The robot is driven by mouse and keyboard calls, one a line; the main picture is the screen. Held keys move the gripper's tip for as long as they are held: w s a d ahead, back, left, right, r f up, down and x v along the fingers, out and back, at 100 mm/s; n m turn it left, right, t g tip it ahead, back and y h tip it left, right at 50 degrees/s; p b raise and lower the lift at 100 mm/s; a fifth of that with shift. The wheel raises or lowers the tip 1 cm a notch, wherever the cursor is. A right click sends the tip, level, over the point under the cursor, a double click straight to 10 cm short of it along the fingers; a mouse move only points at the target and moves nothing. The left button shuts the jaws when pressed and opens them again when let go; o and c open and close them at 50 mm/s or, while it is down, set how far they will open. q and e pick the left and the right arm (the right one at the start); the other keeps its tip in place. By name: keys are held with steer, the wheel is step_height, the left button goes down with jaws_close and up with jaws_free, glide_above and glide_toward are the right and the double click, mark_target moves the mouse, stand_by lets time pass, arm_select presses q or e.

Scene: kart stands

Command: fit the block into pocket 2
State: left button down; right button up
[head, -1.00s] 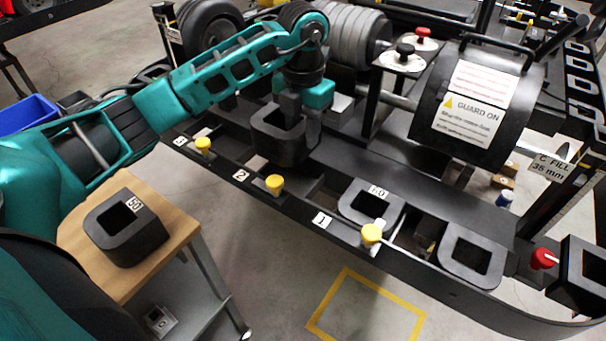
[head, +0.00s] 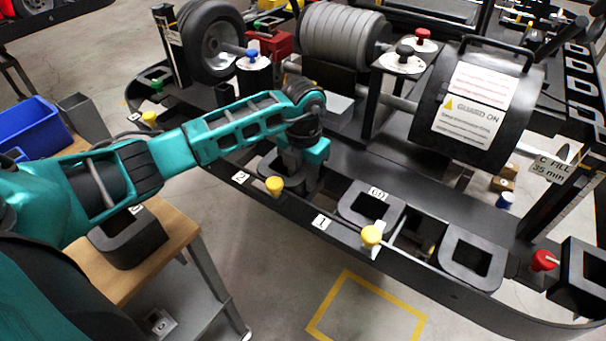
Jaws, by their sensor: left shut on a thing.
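My left gripper (head: 298,158) reaches down over the kart stand's front rail, shut on a dark block (head: 280,172). The block sits low at the rail, behind the yellow knob (head: 275,186) and right of the label 2 (head: 240,178). Its lower part is hidden by the rail, and my gripper covers much of its top. I cannot tell whether it is fully seated in pocket 2. My right gripper is not in view.
A block labelled 60 (head: 366,206) sits by label 1 (head: 321,222), with another dark block (head: 473,256) farther right. A further block (head: 130,243) rests on the wooden table (head: 182,228), partly behind my arm. A guarded drum (head: 470,100) stands behind the rail.

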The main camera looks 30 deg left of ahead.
arm_select(q)
steer(key=shift+f, duration=0.1)
steer(key=c, duration=0.8)
jaws_free()
steer(key=shift+r, duration=0.25)
step_height(320, 180, up, 12)
steer(key=shift+f, duration=0.1)
